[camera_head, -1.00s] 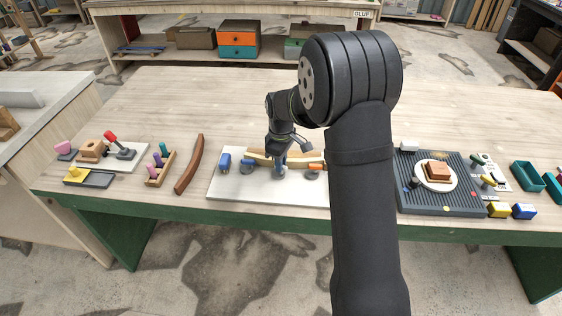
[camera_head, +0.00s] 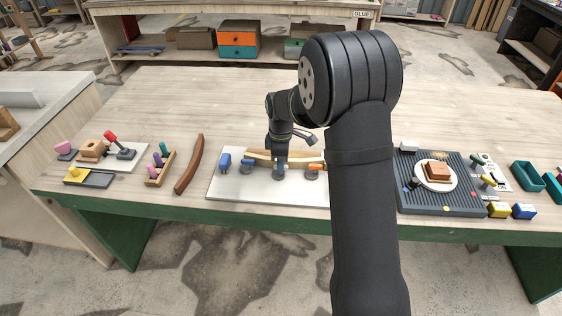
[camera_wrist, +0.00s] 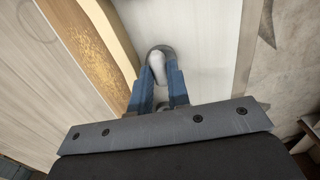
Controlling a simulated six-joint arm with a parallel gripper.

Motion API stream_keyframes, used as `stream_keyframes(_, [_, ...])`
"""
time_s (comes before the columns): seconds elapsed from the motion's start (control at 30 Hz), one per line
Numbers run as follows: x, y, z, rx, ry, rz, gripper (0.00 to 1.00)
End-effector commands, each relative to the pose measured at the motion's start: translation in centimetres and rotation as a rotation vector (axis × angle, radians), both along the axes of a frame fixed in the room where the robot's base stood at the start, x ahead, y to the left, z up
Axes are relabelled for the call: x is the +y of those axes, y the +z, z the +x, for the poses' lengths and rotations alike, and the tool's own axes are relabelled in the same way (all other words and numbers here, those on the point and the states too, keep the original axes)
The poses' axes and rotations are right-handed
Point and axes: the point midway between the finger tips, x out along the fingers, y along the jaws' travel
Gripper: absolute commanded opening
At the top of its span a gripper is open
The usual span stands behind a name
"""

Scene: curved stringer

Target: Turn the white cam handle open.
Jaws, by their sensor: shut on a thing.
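The white cam handle (camera_wrist: 157,66) shows in the wrist view as a pale rounded bar with a grey round end, lying between my two blue fingertips. My gripper (camera_wrist: 162,90) is shut on it. In the head view my gripper (camera_head: 280,165) points down at the front side of a pale curved wood strip (camera_head: 258,156) on a white board (camera_head: 225,190). The handle itself is hidden by my gripper there. The strip also runs along the left of the handle in the wrist view (camera_wrist: 108,38), with glue-like golden speckle beside it.
A blue clamp (camera_head: 247,164) and an orange one (camera_head: 315,167) stand on either side of my gripper, and a blue block (camera_head: 225,161) at the board's left. A brown curved piece (camera_head: 190,165) lies left of the board. The table behind is clear.

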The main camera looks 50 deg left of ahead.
Motion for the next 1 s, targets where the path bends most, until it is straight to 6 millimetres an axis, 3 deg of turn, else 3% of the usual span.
stream_keyframes(0.17, [0.1,0.1,0.0,-0.001,0.002,0.003,0.00])
stream_keyframes(0.2, [0.1,0.1,0.0,-0.001,0.001,0.003,0.24])
stream_keyframes(0.3, [0.1,0.1,0.0,-0.002,0.001,0.002,0.38])
stream_keyframes(0.67, [0.1,0.7,0.0,-0.001,0.000,0.003,0.38])
stream_keyframes(0.77, [0.1,2.1,0.0,-0.003,0.000,0.004,0.38])
stream_keyframes(1.0, [0.1,7.8,0.1,-0.003,0.000,0.006,0.38])
